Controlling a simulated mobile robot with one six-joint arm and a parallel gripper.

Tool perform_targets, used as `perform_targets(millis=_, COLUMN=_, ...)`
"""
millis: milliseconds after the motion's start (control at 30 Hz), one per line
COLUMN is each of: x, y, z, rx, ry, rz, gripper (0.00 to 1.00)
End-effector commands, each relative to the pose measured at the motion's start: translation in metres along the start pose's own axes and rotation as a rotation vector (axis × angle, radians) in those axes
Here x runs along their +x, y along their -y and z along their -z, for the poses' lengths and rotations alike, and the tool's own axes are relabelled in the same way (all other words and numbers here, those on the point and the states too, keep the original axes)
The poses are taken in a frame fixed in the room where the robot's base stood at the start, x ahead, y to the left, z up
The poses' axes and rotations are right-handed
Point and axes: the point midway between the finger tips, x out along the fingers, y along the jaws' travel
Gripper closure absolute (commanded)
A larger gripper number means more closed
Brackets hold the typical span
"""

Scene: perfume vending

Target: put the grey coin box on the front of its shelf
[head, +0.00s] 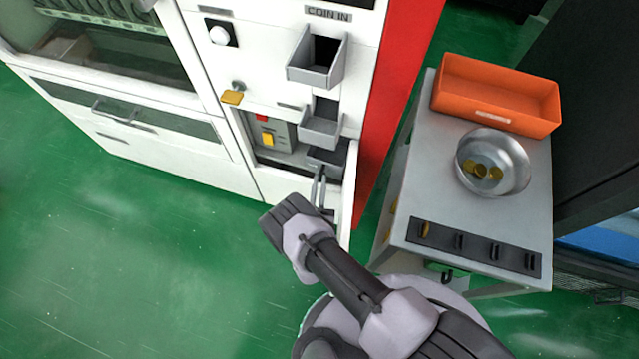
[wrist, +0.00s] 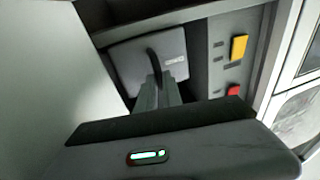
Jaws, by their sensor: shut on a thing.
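The grey coin box (head: 327,157) sits low inside the open compartment of the white vending machine, at its right side. In the wrist view the coin box (wrist: 125,72) shows its flat grey face with a dark upright handle and a small pale label. My gripper (head: 319,184) reaches in from the front, and its fingers (wrist: 160,88) are closed on the handle.
A grey panel with a yellow switch (head: 267,139) and a red button (head: 261,117) stands left of the box. A coin chute (head: 320,126) hangs above it. The white door (head: 342,197) is open on the right. A side table (head: 430,190) holds an orange tray (head: 497,92) and a metal bowl (head: 511,174) of coins.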

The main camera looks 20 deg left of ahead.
Motion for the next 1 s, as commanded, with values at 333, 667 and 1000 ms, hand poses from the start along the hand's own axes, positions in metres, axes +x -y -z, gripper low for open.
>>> perform_targets(millis=333, x=0.000, y=0.000, z=-0.002, rx=0.000, ry=0.000, rz=0.000, gripper=0.68)
perform_targets(millis=667, x=-0.021, y=0.002, z=0.004, rx=-0.001, ry=0.002, rz=0.005, gripper=0.68)
perform_targets(millis=1000, x=-0.099, y=0.002, z=-0.001, rx=-0.001, ry=0.001, rz=0.007, gripper=0.68)
